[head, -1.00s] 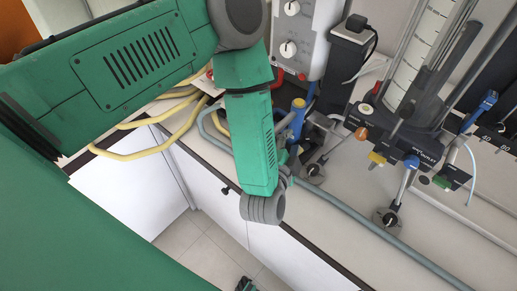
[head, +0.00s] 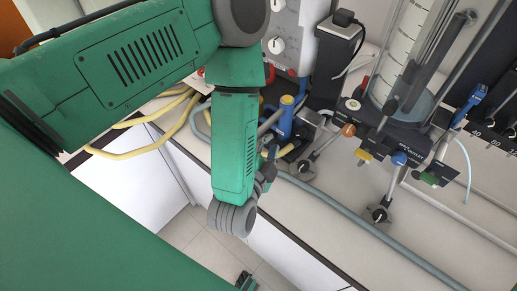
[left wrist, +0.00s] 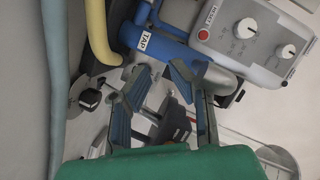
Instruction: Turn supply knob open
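No readable label says which knob is the supply knob. Black knobs on round metal bases stand on the bench, one (head: 306,166) near my left gripper and one (head: 379,215) farther right; one black knob shows in the left wrist view (left wrist: 90,98). A blue cylinder (head: 286,117) with a yellow top stands behind the gripper; in the left wrist view the blue part is labelled TAP (left wrist: 160,45). My left gripper (left wrist: 158,78) is open, its fingers apart and apparently empty below the TAP part. In the head view it is partly hidden behind my wrist.
A grey box (left wrist: 245,35) with white knobs stands at the upper right of the left wrist view. A manometer base (head: 400,135) with coloured knobs stands at right. A grey hose (head: 345,222) runs along the bench front; yellow hoses (head: 180,120) lie left.

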